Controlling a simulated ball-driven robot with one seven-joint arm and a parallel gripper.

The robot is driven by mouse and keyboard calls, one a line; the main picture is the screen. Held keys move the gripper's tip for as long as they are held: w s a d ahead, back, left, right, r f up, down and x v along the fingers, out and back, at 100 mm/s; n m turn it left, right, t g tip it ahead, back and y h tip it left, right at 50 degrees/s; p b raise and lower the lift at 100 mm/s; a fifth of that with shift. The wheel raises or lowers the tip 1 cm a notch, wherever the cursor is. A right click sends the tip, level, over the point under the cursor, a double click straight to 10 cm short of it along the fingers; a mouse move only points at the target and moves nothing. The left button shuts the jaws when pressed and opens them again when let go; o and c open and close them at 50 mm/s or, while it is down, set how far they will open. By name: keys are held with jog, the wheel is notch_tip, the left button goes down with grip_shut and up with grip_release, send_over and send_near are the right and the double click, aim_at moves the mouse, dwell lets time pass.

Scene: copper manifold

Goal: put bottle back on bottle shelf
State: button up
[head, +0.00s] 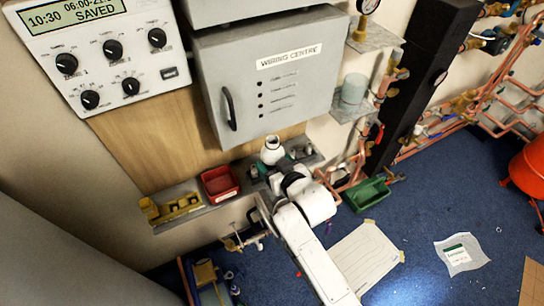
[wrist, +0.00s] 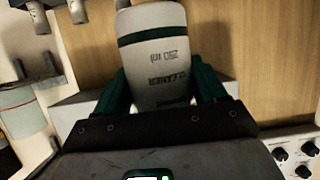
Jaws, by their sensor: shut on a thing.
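A white bottle (head: 272,150) with a dark band and printed lettering is in my gripper (head: 272,167), above the long low ledge in the head view. In the wrist view the bottle (wrist: 156,60) stands between the two green fingers of my gripper (wrist: 163,88), which is shut on it. Its lower part is hidden by the gripper. A small grey wall shelf (head: 340,114) to the right of the wiring cabinet holds a pale container (head: 354,88). No label shows which shelf is the bottle shelf.
The wiring cabinet (head: 265,85) hangs just above my gripper. On the ledge (head: 190,211) are a red bin (head: 219,183) and yellow blocks (head: 175,208). A dark column (head: 425,60) and copper pipes stand right.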

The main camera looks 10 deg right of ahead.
jog(key=shift+s+d, duration=0.1)
jog(key=shift+s, duration=0.1)
jog(key=shift+s+d+f+m+h, duration=0.2)
jog(key=shift+s+d+m+h, duration=0.1)
jog(key=shift+s+d, duration=0.3)
jog(key=shift+s+d+f+m+h, duration=0.15)
jog(key=shift+s+d+m+h, duration=0.2)
jog(key=shift+d, duration=0.3)
